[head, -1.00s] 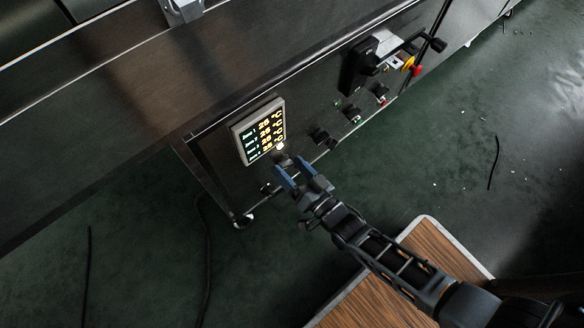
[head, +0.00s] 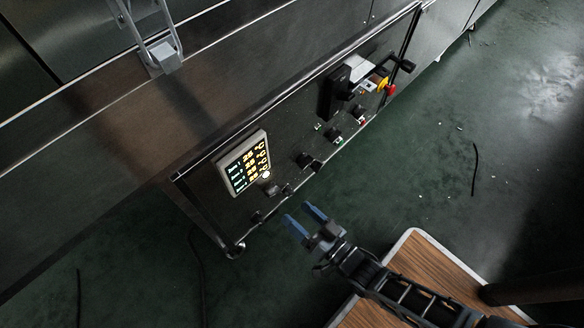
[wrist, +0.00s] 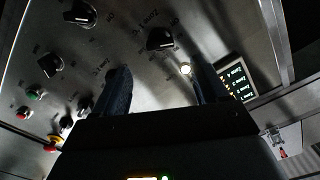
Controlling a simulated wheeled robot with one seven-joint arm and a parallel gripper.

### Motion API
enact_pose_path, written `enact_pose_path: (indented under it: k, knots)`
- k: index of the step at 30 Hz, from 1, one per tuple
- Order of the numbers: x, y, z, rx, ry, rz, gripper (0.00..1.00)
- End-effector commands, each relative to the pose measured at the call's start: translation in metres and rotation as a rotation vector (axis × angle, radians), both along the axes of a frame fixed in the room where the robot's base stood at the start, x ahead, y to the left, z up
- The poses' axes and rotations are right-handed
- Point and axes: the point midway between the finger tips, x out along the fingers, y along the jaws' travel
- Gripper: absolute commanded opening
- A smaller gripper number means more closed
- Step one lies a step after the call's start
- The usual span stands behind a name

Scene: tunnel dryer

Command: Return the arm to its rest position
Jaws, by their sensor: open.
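My gripper (head: 304,220) is open and empty, with its two blue fingers apart. In the head view it hangs in front of the dryer's dark control panel (head: 225,208), clear of the lower knobs. The wrist view shows the two fingers at its middle (wrist: 160,90), with nothing between them but the panel behind. The panel carries a lit temperature display (head: 245,163), which also shows at the right in the wrist view (wrist: 236,83), and black rotary knobs (head: 309,162). My arm reaches in from the lower right.
A yellow and red emergency stop (head: 384,85) and a black handle (head: 400,64) stick out at the panel's upper right. A wood-topped surface (head: 430,268) with a pale rim lies below my arm. The green floor (head: 400,190) between is mostly open, with a few thin dark strands.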

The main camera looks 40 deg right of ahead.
Motion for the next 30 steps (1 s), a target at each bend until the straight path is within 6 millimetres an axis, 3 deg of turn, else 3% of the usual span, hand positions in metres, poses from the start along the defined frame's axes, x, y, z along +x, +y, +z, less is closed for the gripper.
enact_pose_path:
  k: [9,14,23,30]
  knots:
    - [-0.002,0.0,0.001,-0.003,0.002,0.0,0.73]
    - [-0.027,-0.001,0.016,-0.046,0.025,0.003,0.73]
    - [-0.108,-0.001,0.1,-0.224,0.118,0.021,0.73]
    - [-0.154,0.001,0.19,-0.364,0.189,0.043,0.73]
